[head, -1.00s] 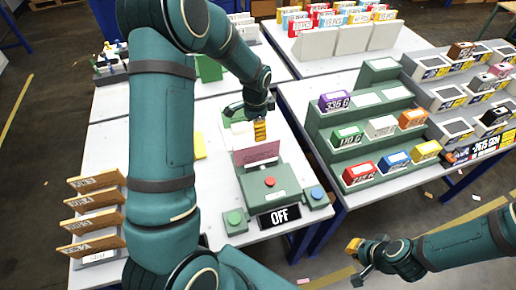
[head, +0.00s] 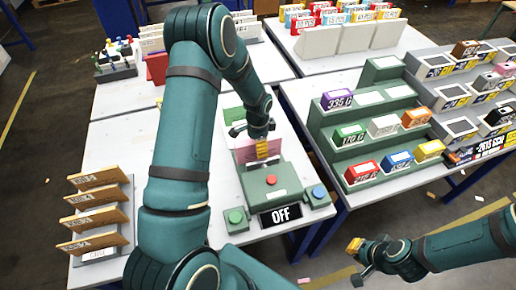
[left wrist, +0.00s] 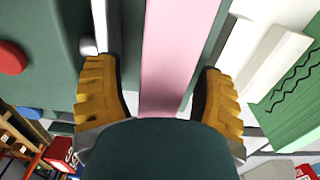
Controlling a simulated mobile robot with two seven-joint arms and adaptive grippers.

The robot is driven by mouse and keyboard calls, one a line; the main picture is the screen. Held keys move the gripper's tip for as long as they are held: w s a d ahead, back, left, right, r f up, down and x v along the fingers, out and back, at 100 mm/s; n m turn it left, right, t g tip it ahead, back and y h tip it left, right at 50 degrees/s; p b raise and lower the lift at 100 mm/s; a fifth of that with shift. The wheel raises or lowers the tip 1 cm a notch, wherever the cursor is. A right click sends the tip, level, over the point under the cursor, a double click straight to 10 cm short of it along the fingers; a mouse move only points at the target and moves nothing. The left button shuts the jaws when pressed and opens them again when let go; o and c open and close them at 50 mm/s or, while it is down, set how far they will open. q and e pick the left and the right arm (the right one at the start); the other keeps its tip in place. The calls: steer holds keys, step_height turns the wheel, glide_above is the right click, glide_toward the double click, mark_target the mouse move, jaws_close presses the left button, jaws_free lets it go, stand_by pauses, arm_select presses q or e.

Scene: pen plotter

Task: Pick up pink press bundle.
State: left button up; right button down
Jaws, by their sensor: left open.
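The pink press bundle (head: 244,154) stands upright in the green press on the table in the head view, partly hidden by my left gripper (head: 262,150). In the left wrist view the bundle (left wrist: 175,50) is a pink strip running between the two yellow fingers of my left gripper (left wrist: 163,100). The fingers are open, with a visible gap on each side of the bundle. My right gripper (head: 360,258) is at the lower right, away from the bundle; its finger gap is unclear.
The green press base (head: 262,198) carries a red button (head: 271,180), with a green button (head: 235,216) and a blue button (head: 319,191) beside it. An OFF display (head: 281,215) is at its front. A stepped green rack (head: 325,130) of coloured boxes stands to the right.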

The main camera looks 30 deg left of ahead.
arm_select(q)
jaws_close()
stand_by(0.3)
